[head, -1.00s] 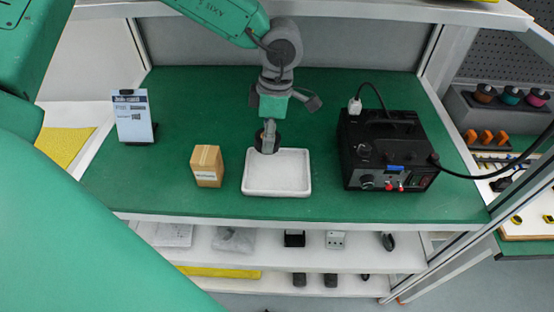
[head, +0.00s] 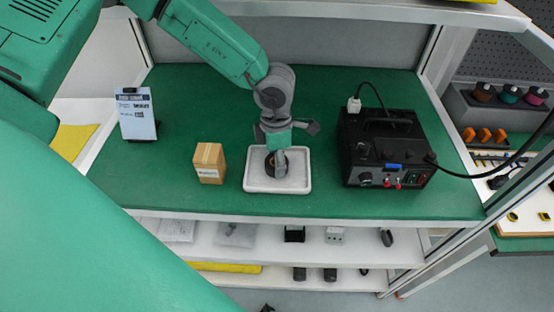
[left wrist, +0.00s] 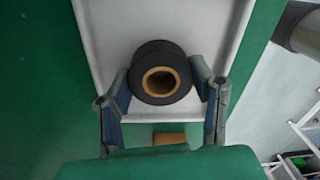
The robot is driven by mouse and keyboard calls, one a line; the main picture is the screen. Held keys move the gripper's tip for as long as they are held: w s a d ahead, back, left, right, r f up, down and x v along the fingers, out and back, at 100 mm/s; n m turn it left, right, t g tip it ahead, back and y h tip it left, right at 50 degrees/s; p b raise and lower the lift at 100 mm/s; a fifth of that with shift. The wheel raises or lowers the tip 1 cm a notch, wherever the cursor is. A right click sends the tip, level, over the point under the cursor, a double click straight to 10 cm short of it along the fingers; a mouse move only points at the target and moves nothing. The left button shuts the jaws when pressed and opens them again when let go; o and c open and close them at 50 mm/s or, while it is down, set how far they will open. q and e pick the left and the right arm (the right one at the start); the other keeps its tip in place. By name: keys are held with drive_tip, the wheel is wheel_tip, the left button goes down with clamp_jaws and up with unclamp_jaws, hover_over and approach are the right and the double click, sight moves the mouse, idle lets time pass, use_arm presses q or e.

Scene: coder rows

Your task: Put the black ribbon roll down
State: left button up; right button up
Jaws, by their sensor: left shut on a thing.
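The black ribbon roll (left wrist: 162,73) has a tan cardboard core and is seen from its end in the left wrist view. In the head view the roll (head: 270,164) is over the white tray (head: 252,184), partly hidden by my gripper. My left gripper (left wrist: 163,92) has one finger on each side of the roll and is shut on it. In the head view my left gripper (head: 277,163) points down over the tray. I cannot tell whether the roll touches the tray floor. My right gripper does not show.
A black power unit (head: 386,150) with a cable is on the right. A card stand (head: 136,114) is at the far left. Green mat (head: 322,100) is bare behind the tray.

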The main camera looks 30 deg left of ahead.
use_arm(q)
drive_tip(key=shift+d+f, duration=0.1)
drive_tip(key=shift+d, duration=0.05)
drive_tip(key=o, duration=1.4)
drive_tip(key=shift+r, duration=0.45)
drive_tip(key=r, duration=1.1)
drive_tip(key=shift+w+a+r, duration=0.1)
drive_tip(key=shift+w+a, duration=0.15)
